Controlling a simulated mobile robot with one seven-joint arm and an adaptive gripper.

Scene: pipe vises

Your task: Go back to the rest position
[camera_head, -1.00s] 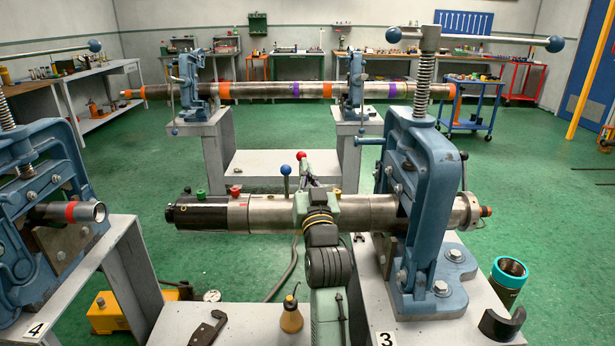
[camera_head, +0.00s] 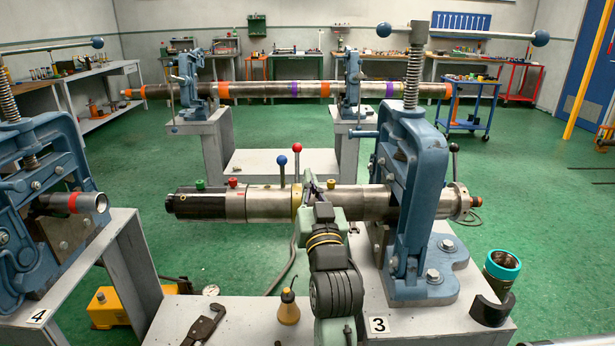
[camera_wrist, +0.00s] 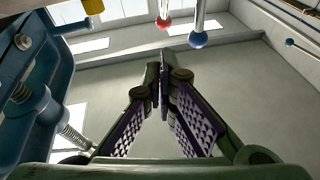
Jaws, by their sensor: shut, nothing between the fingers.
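My gripper (camera_head: 311,183) is shut and empty, in front of the pipe tool (camera_head: 270,204) clamped in the blue vise (camera_head: 412,190) of stand 3. In the head view it overlaps the tool's middle; I cannot tell whether it touches. In the wrist view my gripper's fingertips (camera_wrist: 163,70) meet with nothing between them. The blue-knobbed lever (camera_head: 282,162) and red-knobbed lever (camera_head: 297,149) stand upright just left of my gripper. The blue vise also fills the left side of the wrist view (camera_wrist: 30,90).
Another blue vise (camera_head: 45,190) stands on stand 4 at left. A long banded pipe (camera_head: 270,90) lies across two vises behind. Green floor (camera_head: 250,270) is open between the stands.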

